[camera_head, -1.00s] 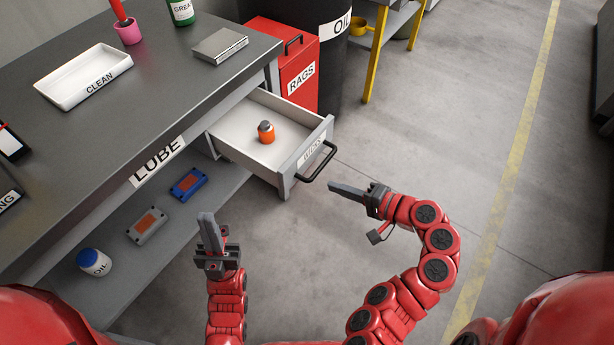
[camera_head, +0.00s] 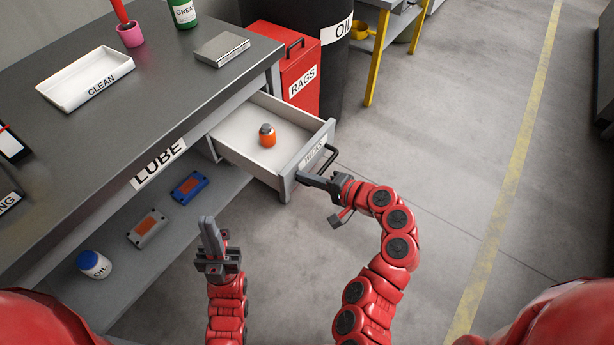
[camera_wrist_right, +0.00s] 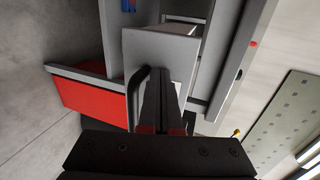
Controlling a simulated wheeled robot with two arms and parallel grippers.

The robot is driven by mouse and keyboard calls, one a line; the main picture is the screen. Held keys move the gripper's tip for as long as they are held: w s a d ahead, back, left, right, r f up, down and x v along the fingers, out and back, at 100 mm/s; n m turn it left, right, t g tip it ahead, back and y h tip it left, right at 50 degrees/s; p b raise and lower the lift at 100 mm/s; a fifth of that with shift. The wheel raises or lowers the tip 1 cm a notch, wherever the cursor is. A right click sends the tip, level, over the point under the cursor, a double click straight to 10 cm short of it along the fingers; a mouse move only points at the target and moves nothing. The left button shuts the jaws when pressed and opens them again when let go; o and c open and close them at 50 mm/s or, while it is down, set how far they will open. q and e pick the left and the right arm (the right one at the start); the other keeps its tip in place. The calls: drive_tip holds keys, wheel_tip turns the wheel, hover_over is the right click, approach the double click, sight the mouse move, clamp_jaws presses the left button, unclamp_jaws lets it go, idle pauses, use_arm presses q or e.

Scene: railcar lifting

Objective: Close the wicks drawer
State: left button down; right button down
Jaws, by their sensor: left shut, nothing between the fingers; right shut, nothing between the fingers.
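The wicks drawer (camera_head: 230,149) is pulled out from the bench front, with its black bar handle (camera_head: 329,158) on the labelled front panel. An orange jar with a grey top (camera_head: 267,135) stands inside. My right gripper (camera_head: 304,177) is shut and empty, its fingertips at the drawer front by the handle's near end. In the right wrist view the shut fingers (camera_wrist_right: 162,90) point at the drawer front (camera_wrist_right: 165,48), beside the handle (camera_wrist_right: 133,95); contact cannot be told. My left gripper (camera_head: 209,224) is shut and empty, in front of the lower shelf, apart from the drawer.
The LUBE bench (camera_head: 120,130) carries a white CLEAN tray (camera_head: 62,92) and a grey box (camera_head: 222,47). A red RAGS bin (camera_head: 304,100) stands beyond the drawer. Floor to the right is clear.

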drive_tip(key=w+a, duration=0.2)
drive_tip(key=a, duration=0.1)
drive_tip(key=w+a, duration=0.3)
drive_tip(key=a, duration=0.1)
drive_tip(key=w+a, duration=0.2)
drive_tip(key=a, duration=0.2)
drive_tip(key=shift+w, duration=0.4)
drive_tip(key=b, duration=0.4)
approach(233, 136)
drive_tip(key=a, duration=0.1)
drive_tip(key=a+r, duration=0.1)
drive_tip(key=a, duration=0.1)
drive_tip(key=a+r, duration=0.1)
drive_tip(key=shift+s+a+r, duration=0.1)
drive_tip(key=shift+s+a, duration=0.1)
drive_tip(key=shift+a, duration=0.15)
drive_tip(key=shift+w+a+r+b, duration=0.15)
drive_tip(key=shift+w+a+b, duration=0.35)
drive_tip(key=shift+a, duration=0.15)
drive_tip(key=shift+r, duration=0.3)
drive_tip(key=shift+r, duration=0.15)
